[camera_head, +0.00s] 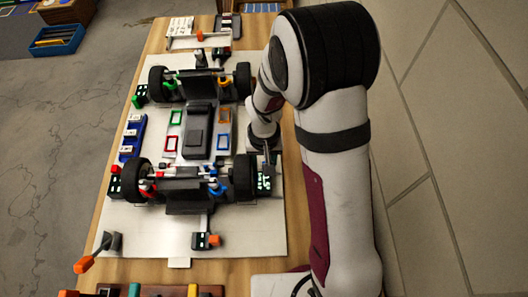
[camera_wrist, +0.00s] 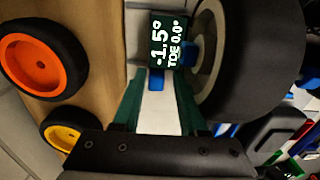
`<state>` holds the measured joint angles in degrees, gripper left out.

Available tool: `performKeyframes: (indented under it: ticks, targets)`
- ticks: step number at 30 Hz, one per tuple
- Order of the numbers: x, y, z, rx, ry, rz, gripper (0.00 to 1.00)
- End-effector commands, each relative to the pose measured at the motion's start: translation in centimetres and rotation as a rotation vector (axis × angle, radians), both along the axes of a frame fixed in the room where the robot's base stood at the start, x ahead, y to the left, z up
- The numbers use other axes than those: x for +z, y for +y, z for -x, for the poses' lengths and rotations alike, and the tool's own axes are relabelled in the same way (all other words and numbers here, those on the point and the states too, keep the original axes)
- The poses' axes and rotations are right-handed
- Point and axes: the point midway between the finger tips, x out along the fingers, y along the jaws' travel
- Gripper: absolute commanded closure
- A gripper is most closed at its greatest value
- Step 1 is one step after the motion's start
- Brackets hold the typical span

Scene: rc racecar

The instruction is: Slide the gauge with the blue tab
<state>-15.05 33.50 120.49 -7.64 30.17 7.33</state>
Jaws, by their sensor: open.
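The gauge (camera_wrist: 168,42) in the wrist view has a dark face reading "-1.5°" and "TOE 0.0°". A small blue tab (camera_wrist: 156,80) sticks out from its near side, and another blue part (camera_wrist: 187,55) shows beside it by the wheel. My gripper (camera_wrist: 157,84) is open, with its green fingers to either side of the blue tab; I cannot tell whether either finger touches it. In the head view the same kind of gauge face (camera_head: 265,180) stands beside the car's lower right wheel (camera_head: 244,177). My gripper's fingertips are hard to make out there.
The car chassis (camera_head: 198,130) sits on a white board (camera_head: 150,235) on a wooden table. Other gauges stand by the left wheels (camera_head: 115,182). An orange-hubbed wheel (camera_wrist: 30,62) and a yellow-hubbed wheel (camera_wrist: 62,133) lie close left of my gripper in the wrist view.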

Motion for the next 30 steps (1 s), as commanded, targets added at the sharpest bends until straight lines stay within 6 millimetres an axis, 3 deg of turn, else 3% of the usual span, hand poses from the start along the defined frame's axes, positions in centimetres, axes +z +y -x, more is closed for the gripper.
performKeyframes:
  ticks: [18,22,30]
  targets:
    - [13.6,0.1,-0.1,0.001,-0.005,-0.002,0.47]
    - [14.9,0.1,0.0,0.0,-0.004,-0.002,0.47]
    - [15.2,0.0,0.0,0.0,-0.001,-0.001,0.47]
